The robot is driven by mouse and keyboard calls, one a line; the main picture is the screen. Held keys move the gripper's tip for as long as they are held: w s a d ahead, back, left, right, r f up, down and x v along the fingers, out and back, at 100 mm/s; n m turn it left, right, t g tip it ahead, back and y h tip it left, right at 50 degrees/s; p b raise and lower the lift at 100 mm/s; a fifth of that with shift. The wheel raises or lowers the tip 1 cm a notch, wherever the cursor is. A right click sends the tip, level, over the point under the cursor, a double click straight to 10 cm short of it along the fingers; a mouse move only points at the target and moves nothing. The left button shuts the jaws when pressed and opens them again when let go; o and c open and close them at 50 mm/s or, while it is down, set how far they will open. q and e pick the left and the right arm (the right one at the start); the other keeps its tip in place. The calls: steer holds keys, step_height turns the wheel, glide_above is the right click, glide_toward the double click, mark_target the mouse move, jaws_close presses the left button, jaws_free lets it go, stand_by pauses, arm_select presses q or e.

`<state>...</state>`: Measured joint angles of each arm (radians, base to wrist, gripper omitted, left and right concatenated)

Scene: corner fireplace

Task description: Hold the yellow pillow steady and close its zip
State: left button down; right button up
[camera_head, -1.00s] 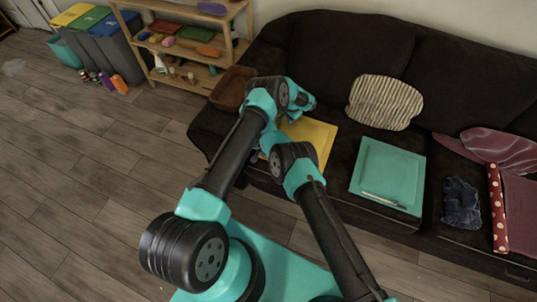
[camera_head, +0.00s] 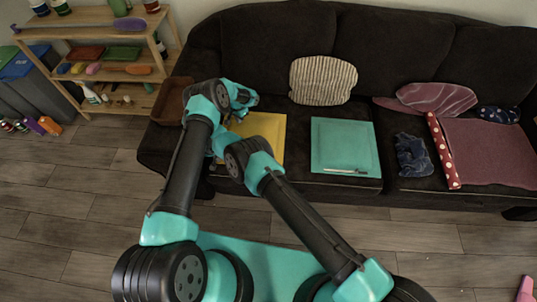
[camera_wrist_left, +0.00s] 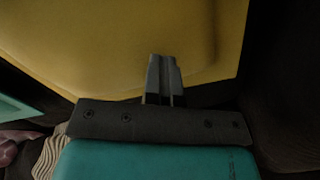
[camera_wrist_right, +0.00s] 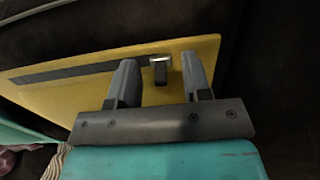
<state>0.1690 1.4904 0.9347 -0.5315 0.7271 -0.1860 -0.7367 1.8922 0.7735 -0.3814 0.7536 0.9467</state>
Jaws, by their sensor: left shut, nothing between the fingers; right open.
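The yellow pillow (camera_head: 268,130) lies flat on the left seat of the dark sofa, partly hidden by my arms in the head view. My left gripper (camera_wrist_left: 163,62) is shut and empty, its fingertips over the edge of the yellow pillow (camera_wrist_left: 120,45). My right gripper (camera_wrist_right: 158,68) is open at the pillow's near edge. A dark zip band (camera_wrist_right: 85,70) runs along the yellow pillow (camera_wrist_right: 70,95) in the right wrist view. A small metallic zip slider (camera_wrist_right: 160,72) shows between the open fingers, not gripped. Contact of the left fingertips cannot be told.
A teal cushion (camera_head: 345,142) with a thin pale object lies right of the pillow. A striped cushion (camera_head: 323,80) leans on the backrest. Crumpled blue denim (camera_head: 412,155) and a red dotted roll (camera_head: 443,150) lie further right. A brown basket (camera_head: 172,98) stands left.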

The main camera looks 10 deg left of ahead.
steer(key=d, duration=0.5)
steer(key=w+d, duration=0.1)
steer(key=d, duration=1)
steer(key=shift+w+d, duration=0.15)
steer(key=shift+w, duration=0.2)
step_height(320, 180, up, 12)
steer(key=s+d+g+y, duration=0.1)
steer(key=s+d, duration=0.1)
steer(key=d, duration=0.9)
steer(key=shift+s+d+y, duration=0.25)
steer(key=shift+s+y, duration=0.1)
steer(key=shift+y, duration=0.05)
steer(key=shift+a, duration=0.1)
steer(key=w+a+t+h, duration=0.1)
steer(key=w+a, duration=0.1)
steer(key=a, duration=1)
steer(key=shift+w+a+h, duration=0.15)
steer(key=shift+w+h, duration=0.15)
steer(key=shift+h, duration=0.1)
step_height(320, 180, down, 12)
steer(key=shift+c, duration=0.3)
